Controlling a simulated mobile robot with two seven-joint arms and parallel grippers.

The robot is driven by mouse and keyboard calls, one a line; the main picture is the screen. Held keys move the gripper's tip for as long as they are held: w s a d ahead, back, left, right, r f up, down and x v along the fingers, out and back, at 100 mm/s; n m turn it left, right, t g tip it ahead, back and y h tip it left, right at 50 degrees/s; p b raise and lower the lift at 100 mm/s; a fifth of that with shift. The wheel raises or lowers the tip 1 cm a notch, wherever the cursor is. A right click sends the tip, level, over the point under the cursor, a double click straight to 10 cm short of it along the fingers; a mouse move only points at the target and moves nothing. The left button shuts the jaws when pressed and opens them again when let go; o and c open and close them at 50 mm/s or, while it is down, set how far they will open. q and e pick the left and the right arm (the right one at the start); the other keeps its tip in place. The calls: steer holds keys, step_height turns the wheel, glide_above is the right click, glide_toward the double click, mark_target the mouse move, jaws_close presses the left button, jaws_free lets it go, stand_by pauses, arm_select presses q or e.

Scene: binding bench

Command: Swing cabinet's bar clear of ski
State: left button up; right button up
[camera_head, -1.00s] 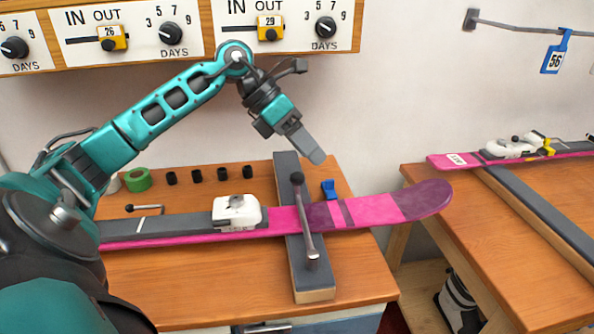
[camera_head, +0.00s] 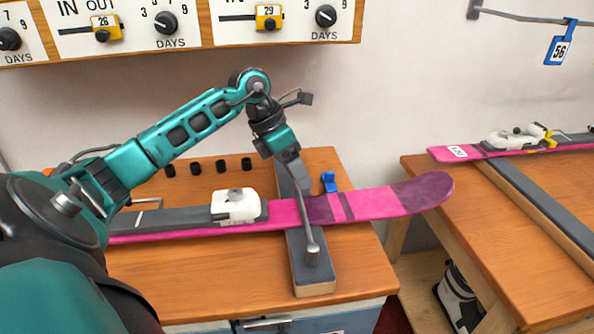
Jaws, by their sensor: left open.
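The pink and grey ski (camera_head: 375,204) lies across the cabinet (camera_head: 190,285), on a dark-topped support (camera_head: 312,277). The metal bar (camera_head: 307,222) crosses over the ski, from its pivot at the near side of the support towards the far side. The bar's dark knob is hidden behind my left gripper (camera_head: 293,176). My left gripper is open and points down at the knob end of the bar. Whether the fingers touch the knob cannot be told. My right gripper is not in view.
A white binding (camera_head: 236,206) sits on the ski, left of the bar. A blue clip (camera_head: 329,182) stands just behind the ski. Several black cylinders line the back edge. A second bench (camera_head: 535,190) with another pink ski (camera_head: 480,150) stands at right.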

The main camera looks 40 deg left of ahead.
arm_select(q)
steer(key=shift+w+d+f, duration=0.1)
steer(key=shift+f, duration=0.25)
steer(key=shift+c, duration=0.2)
jaws_close()
